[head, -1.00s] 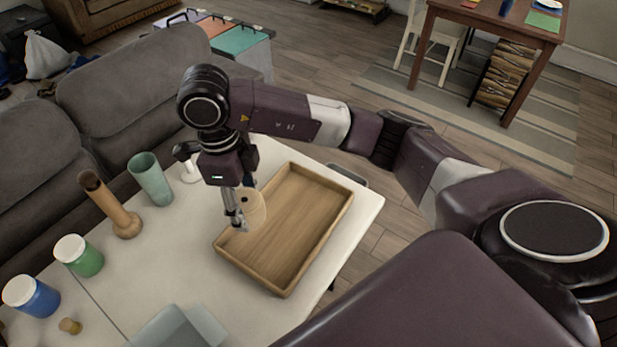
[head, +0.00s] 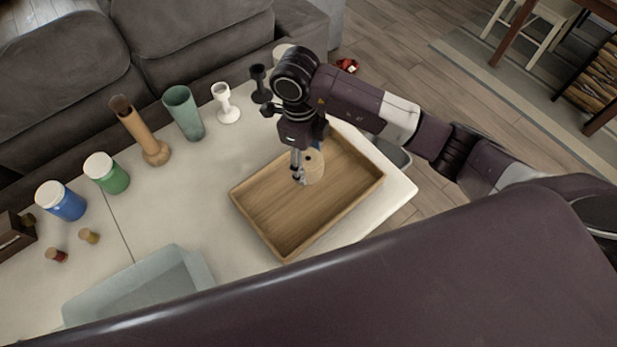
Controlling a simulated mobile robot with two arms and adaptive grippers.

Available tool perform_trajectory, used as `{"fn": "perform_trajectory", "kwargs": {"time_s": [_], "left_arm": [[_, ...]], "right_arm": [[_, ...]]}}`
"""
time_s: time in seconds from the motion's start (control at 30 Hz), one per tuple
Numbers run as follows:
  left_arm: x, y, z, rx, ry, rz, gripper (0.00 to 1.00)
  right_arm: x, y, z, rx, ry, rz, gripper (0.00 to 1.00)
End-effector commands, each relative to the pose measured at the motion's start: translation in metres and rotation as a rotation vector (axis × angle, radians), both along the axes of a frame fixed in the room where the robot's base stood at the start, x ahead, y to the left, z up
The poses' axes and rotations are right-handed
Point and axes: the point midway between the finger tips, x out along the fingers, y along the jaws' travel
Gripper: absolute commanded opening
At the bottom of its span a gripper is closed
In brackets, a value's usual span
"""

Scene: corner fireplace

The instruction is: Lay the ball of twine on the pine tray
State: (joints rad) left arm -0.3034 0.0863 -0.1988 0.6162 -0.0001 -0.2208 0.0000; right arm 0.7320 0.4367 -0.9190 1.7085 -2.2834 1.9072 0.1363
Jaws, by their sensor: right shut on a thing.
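The pine tray (head: 262,222) is a shallow wooden tray on the right part of the white table. The ball of twine (head: 314,169) is a small tan ball, seen over the tray's inside, near its far left part. My right gripper (head: 301,176) points down and is shut on the ball of twine. Its arm comes in from the right above the tray. I cannot tell whether the ball touches the tray floor. My left gripper is not in view.
On the table (head: 205,225) stand a wooden vase (head: 143,135), a green tumbler (head: 184,114), a white goblet (head: 226,104), a green jar (head: 107,174), a blue jar (head: 61,201) and a pale blue bin (head: 140,290). A grey sofa (head: 185,45) runs behind. The table's middle is clear.

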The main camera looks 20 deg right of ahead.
Motion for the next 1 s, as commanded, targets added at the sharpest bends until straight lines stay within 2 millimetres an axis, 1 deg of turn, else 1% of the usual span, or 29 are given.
{"fn": "perform_trajectory", "kwargs": {"time_s": [0.03,0.13,0.2,0.37,0.5,0.6,0.7,0.9,1.0], "left_arm": [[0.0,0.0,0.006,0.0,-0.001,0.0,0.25],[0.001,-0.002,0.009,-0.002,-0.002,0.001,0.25],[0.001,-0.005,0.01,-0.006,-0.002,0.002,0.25],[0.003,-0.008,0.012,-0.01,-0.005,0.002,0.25],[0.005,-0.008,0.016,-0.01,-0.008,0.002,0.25],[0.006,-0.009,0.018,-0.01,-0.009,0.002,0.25],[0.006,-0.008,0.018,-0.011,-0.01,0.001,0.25],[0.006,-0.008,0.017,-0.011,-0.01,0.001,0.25],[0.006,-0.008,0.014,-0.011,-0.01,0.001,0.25]], "right_arm": [[-0.002,0.0,-0.01,-0.002,0.006,-0.001,0.25],[-0.002,0.001,-0.03,0.0,0.004,0.0,0.25],[-0.001,0.001,-0.039,0.001,0.001,0.001,0.25],[0.0,0.0,-0.052,0.001,0.001,0.0,0.25],[-0.001,0.001,-0.074,0.001,0.003,-0.001,0.25],[0.0,0.001,-0.086,0.001,0.001,0.0,0.25],[0.0,0.0,-0.09,0.0,0.0,0.001,0.25],[0.0,0.0,-0.09,0.0,-0.001,0.001,0.25],[0.0,0.0,-0.094,0.0,-0.001,0.001,0.25]]}}
